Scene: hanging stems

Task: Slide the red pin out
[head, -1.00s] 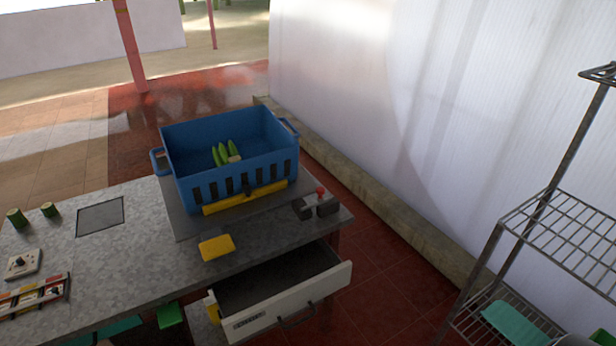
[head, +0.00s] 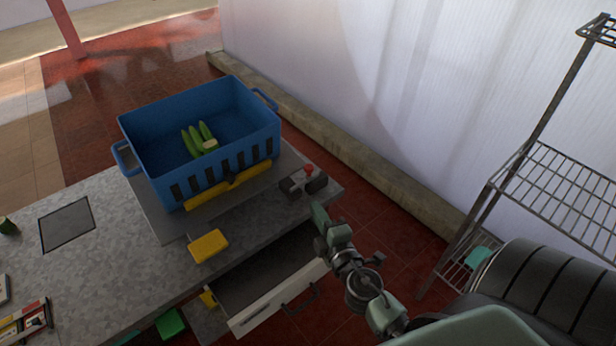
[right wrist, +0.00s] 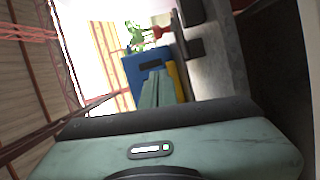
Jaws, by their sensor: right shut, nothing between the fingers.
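The red pin (head: 309,170) shows as a small red knob at a dark block fixture (head: 292,186) on the counter's right corner. In the right wrist view the red pin (right wrist: 161,33) sticks out to the left of the dark blocks (right wrist: 193,47). My right gripper (head: 319,212) is shut and empty, just in front of the fixture in the head view and apart from the pin. Its closed fingers (right wrist: 157,90) show in the right wrist view, below the pin in the picture. My left gripper is not in view.
A blue crate (head: 150,133) with several green stems (head: 196,138) stands behind left of the fixture. A yellow block (head: 208,246) lies on the counter (head: 130,262). An open drawer (head: 282,300) juts out below my right gripper. A wire shelf (head: 565,190) stands at right.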

